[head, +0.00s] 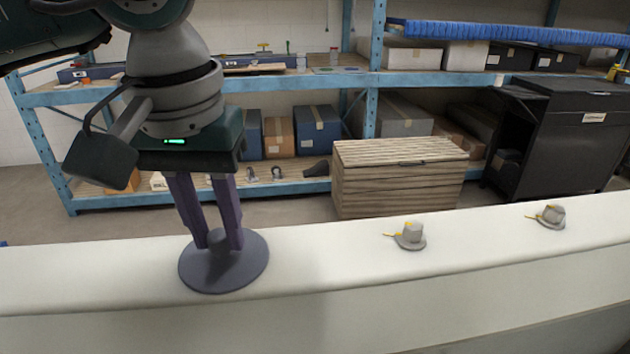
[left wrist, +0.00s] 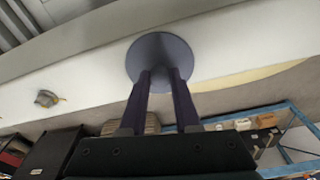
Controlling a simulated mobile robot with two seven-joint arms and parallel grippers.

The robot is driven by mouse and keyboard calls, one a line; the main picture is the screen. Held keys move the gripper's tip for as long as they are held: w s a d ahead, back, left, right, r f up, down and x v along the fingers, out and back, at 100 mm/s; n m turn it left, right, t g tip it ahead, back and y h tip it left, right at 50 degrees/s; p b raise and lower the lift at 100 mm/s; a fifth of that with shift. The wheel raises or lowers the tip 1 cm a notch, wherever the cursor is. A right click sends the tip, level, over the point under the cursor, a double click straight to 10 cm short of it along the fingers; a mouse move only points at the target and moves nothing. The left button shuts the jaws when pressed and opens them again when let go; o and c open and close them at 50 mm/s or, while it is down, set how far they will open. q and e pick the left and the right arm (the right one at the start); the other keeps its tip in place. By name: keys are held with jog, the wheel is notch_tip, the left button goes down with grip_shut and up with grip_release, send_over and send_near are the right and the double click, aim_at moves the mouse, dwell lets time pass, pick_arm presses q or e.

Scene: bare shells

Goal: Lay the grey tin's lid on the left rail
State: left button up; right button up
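The lid (head: 196,272) is a round, flat, dark grey-purple disc with a small knob in its middle. It also shows in the left wrist view (left wrist: 160,48). My left gripper (head: 219,243) points down at it, its two purple fingers on either side of the knob and seemingly shut on it. The lid is at the white rail (head: 340,255), over its left part and close to its back edge. I cannot tell whether it rests on the rail or hangs just above. I see no tin. My right gripper is not in view.
Two grey fittings with yellow bits stand on the rail to the right, one nearer (head: 411,237) and one farther (head: 551,216). The rail between lid and nearer fitting is clear. Behind are a slatted wooden chest (head: 400,180), blue shelving (head: 375,95) and a black cabinet (head: 560,140).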

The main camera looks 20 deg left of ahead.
aim_at(218, 268)
pick_arm(q)
jog(key=o, duration=0.4)
jog(key=shift+o, duration=0.2)
jog(key=shift+r, duration=0.25)
notch_tip(218, 268, up, 12)
jog(key=s+b, duration=0.1)
jog(key=b, duration=0.1)
jog(key=shift+s+d+f, duration=0.15)
jog(key=shift+s+d, duration=0.05)
jog(key=shift+d, duration=0.05)
